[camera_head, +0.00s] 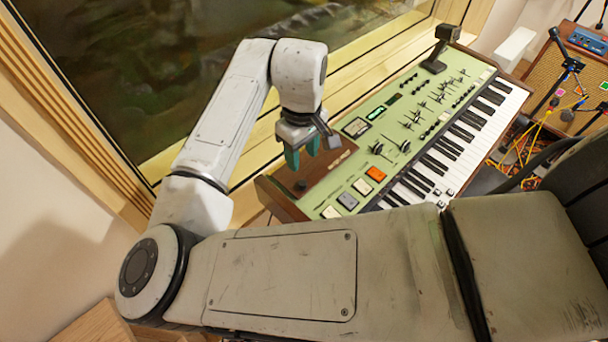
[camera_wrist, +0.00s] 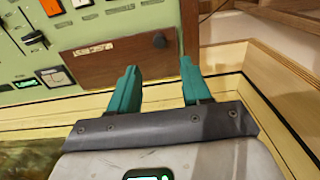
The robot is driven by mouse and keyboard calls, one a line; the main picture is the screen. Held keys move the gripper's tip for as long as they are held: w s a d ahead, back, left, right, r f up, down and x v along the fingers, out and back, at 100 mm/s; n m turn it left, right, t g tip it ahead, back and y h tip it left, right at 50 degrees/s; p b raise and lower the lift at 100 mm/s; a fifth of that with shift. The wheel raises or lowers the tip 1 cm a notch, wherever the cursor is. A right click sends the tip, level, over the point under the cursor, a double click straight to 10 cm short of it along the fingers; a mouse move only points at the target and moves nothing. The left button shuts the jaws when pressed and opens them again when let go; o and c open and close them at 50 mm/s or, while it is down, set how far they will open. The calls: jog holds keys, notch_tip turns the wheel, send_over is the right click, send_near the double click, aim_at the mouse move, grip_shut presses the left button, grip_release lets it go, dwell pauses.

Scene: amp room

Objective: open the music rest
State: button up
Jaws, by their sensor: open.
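The green keyboard instrument (camera_head: 405,118) stands with its keys toward the lower right in the head view. A flat brown wooden panel (camera_head: 325,172) with a small label plate and a dark round knob (camera_head: 300,186) lies at its left end; I cannot tell if this is the music rest. In the wrist view the panel (camera_wrist: 117,58) is beyond my fingers, with its knob (camera_wrist: 160,40) ahead of the gap between them. My gripper (camera_head: 302,153) is open and empty, with teal fingers pointing down above the panel. The fingers (camera_wrist: 158,68) look apart from the knob.
A wooden window ledge (camera_head: 240,150) runs close behind the instrument. A dark upright device (camera_head: 442,48) stands on its far end. An amplifier (camera_head: 560,85) with tangled cables is at the far right. Sliders and orange and white buttons (camera_head: 375,174) lie beside the panel.

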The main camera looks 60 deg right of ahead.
aim_at(303, 183)
notch_tip(303, 183, down, 10)
jog(key=shift+f, duration=0.1)
dwell(0.4)
grip_shut()
dwell(0.3)
